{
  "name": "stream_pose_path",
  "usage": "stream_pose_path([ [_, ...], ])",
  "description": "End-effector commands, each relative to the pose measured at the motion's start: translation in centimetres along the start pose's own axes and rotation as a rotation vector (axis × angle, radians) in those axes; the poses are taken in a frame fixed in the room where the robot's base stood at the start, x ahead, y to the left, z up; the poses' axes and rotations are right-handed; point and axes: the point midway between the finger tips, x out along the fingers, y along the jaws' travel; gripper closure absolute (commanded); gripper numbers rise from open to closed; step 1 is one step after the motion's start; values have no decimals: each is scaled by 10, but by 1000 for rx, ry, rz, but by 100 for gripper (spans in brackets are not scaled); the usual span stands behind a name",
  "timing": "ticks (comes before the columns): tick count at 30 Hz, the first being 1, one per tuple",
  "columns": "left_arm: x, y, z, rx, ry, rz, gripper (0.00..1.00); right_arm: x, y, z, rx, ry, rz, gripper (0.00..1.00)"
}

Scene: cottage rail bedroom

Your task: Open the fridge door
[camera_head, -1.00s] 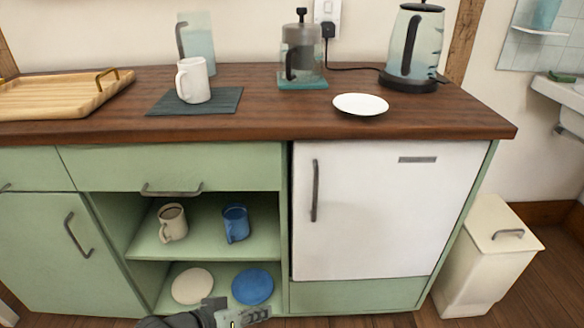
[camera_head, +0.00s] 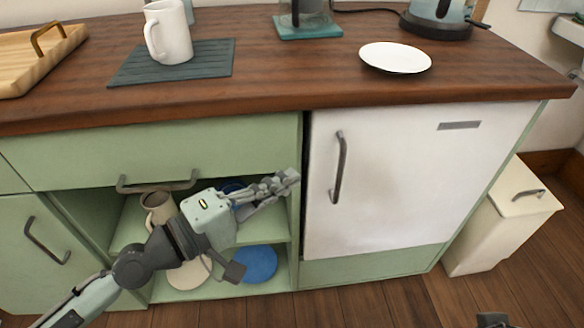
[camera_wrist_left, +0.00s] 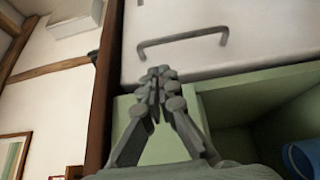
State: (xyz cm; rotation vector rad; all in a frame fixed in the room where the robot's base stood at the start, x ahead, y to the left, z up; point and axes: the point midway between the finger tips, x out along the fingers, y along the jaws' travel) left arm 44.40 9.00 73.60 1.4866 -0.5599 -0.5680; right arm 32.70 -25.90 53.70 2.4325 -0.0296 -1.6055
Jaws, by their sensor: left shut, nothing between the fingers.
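The fridge (camera_head: 400,190) is a white door under the right end of the wooden counter, and it is shut. Its grey vertical bar handle (camera_head: 338,168) is near the door's left edge. My left gripper (camera_head: 291,176) is shut and empty, in front of the green post left of the door, short of the handle. In the left wrist view, the closed fingertips (camera_wrist_left: 158,74) point toward the white door (camera_wrist_left: 260,45), with the handle (camera_wrist_left: 183,40) just beyond them and apart from them. A small dark part of my right arm (camera_head: 492,320) shows at the bottom edge; its fingers are hidden.
My left arm passes before open shelves holding a beige mug (camera_head: 158,206), a blue plate (camera_head: 256,264) and a partly hidden blue mug. A drawer handle (camera_head: 158,182) juts out above. A cream bin (camera_head: 505,222) stands right of the fridge. The floor before the fridge is clear.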

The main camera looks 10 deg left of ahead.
Motion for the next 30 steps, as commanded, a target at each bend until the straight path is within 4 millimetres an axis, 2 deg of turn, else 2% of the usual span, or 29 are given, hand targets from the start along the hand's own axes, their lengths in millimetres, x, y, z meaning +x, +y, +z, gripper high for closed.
stream_pose_path([
  [4, 20, 5, 0, -1, 2, 5, 100, 0, 11, 23, 9, -110, 19, 60],
  [9, 55, 4, 0, -1, 2, 5, 100, 26, 5, 22, 6, -111, 2, 60],
  [15, 81, 2, 0, 1, 0, 1, 100, 39, 2, 24, 6, -114, -6, 60],
  [21, 90, 0, 0, 3, -1, -2, 100, 43, 2, 25, 6, -115, -8, 60],
  [30, 90, 0, 1, 3, -1, -2, 100, 44, 1, 25, 5, -115, -8, 60],
])
